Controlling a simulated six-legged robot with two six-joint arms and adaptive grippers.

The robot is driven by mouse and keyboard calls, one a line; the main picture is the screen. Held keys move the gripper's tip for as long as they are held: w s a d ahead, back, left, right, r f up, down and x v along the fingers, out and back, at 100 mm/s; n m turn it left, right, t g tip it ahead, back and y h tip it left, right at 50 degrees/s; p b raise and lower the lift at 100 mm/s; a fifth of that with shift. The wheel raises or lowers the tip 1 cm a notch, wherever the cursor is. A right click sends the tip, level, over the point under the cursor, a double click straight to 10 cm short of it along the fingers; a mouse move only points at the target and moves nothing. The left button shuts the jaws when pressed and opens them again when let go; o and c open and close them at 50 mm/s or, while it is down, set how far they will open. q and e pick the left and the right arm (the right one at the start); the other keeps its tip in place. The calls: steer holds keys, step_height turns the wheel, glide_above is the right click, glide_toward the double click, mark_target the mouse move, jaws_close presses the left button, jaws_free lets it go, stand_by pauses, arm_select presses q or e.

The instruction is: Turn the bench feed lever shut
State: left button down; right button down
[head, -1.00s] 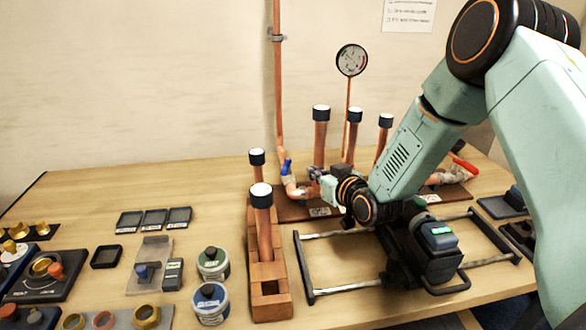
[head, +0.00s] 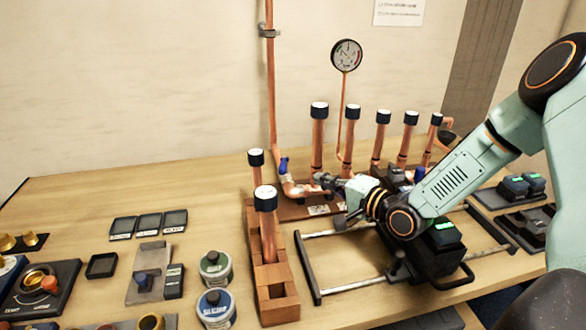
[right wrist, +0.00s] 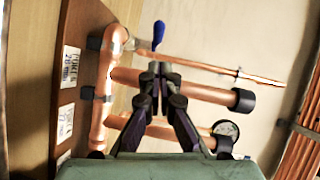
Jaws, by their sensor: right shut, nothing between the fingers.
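The feed lever is a blue handle (head: 284,165) standing roughly upright on the copper elbow at the left end of the manifold. It also shows in the right wrist view (right wrist: 158,36), just beyond my fingertips. My right gripper (head: 322,180) is shut and empty, a little to the right of the lever in the head view. In the right wrist view its fingertips (right wrist: 160,68) meet and point toward the lever, apparently with a gap. The copper manifold (head: 318,140) has several capped upright pipes. My left gripper is out of view.
A round gauge (head: 346,55) stands above the manifold. A black frame with metal rails (head: 350,286) lies under my right arm. A brick-coloured block (head: 276,302) holds two capped pipes in front of the lever. Tins (head: 215,268) and small trays (head: 148,222) lie left.

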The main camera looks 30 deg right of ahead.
mark_target(283, 164)
steer(key=b+x, duration=0.1)
steer(key=x, duration=0.7)
steer(key=shift+w+f, duration=0.1)
steer(key=shift+w, duration=0.25)
steer(key=shift+w+f, duration=0.15)
steer(key=shift+w, duration=0.4)
steer(key=shift+a, duration=0.15)
steer(key=shift+s+b, duration=0.15)
steer(key=shift+b, duration=0.15)
